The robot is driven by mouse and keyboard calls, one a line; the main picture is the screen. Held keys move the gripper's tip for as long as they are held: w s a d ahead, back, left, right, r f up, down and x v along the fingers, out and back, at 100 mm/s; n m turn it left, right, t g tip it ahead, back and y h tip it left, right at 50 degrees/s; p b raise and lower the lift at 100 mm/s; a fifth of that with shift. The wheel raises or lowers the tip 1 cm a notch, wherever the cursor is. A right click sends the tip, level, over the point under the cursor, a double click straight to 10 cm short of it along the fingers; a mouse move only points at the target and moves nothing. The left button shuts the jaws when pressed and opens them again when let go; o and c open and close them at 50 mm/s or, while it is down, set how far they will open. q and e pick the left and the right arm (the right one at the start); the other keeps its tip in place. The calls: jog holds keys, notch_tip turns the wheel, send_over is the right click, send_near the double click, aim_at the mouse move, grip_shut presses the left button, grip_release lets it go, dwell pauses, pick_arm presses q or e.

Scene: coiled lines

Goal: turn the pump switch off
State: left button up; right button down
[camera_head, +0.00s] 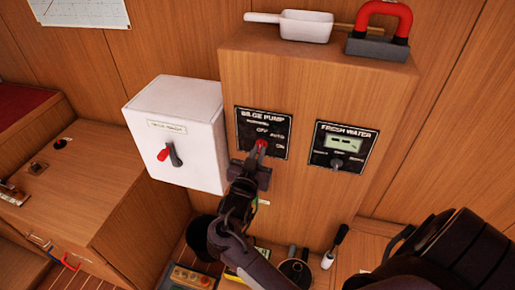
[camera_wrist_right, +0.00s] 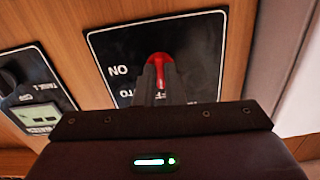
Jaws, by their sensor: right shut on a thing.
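The bilge pump panel (camera_head: 246,118) is a black plate on the wooden cabinet front, marked OFF, AUTO and ON. Its red switch (camera_head: 262,144) sits low on the plate. My right gripper (camera_head: 257,158) reaches up from below and is shut on the switch. In the right wrist view the panel (camera_wrist_right: 115,52) appears upside down, and the red switch (camera_wrist_right: 159,60) shows beyond the dark fingers (camera_wrist_right: 160,88). The fingers hide part of the OFF lettering there, so I cannot tell the exact switch setting. My left gripper is not in view.
A fresh water panel (camera_head: 343,151) is right of the pump panel. A white box (camera_head: 185,125) with a red-and-black switch stands out to the left. A scoop (camera_head: 305,25) and a red-handled item (camera_head: 386,20) sit on the cabinet top. Containers and tools crowd below.

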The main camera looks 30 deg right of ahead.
jog(key=shift+n+p, duration=0.3)
jog(key=shift+n, duration=0.2)
jog(key=c, duration=1.5)
grip_release()
jog(key=shift+a+f, duration=0.1)
